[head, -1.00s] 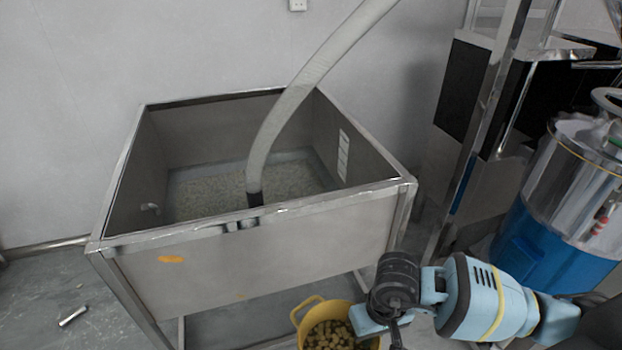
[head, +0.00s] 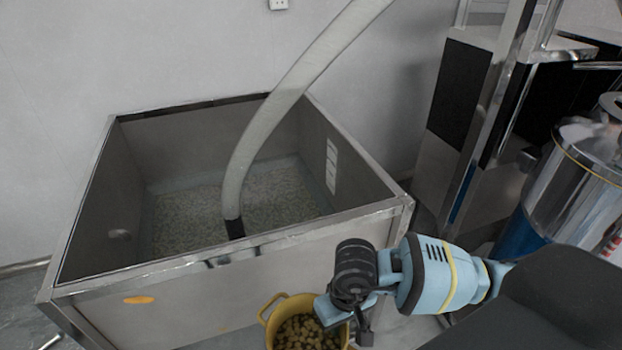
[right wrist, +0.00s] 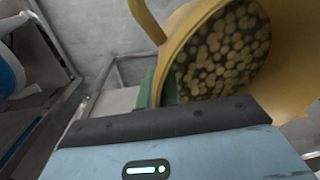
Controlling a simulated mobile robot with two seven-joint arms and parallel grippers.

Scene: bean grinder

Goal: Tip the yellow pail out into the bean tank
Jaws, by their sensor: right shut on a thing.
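The yellow pail (head: 270,318) hangs in front of the bean tank at the bottom of the head view, below the tank's rim. It is full of brownish round beans and has a looped handle on its left. My right gripper (head: 338,318) is shut on the pail's right side. In the right wrist view the pail (right wrist: 185,45) is close up, with its beans facing the camera. The steel bean tank (head: 285,262) is open on top and holds a layer of pale beans (head: 185,215). My left gripper is not in view.
A pale hose (head: 285,95) runs down into the tank, ending in a black tip. A steel and blue drum (head: 570,185) stands at the right, beside a metal frame and dark machine (head: 460,100). The space above the tank left of the hose is clear.

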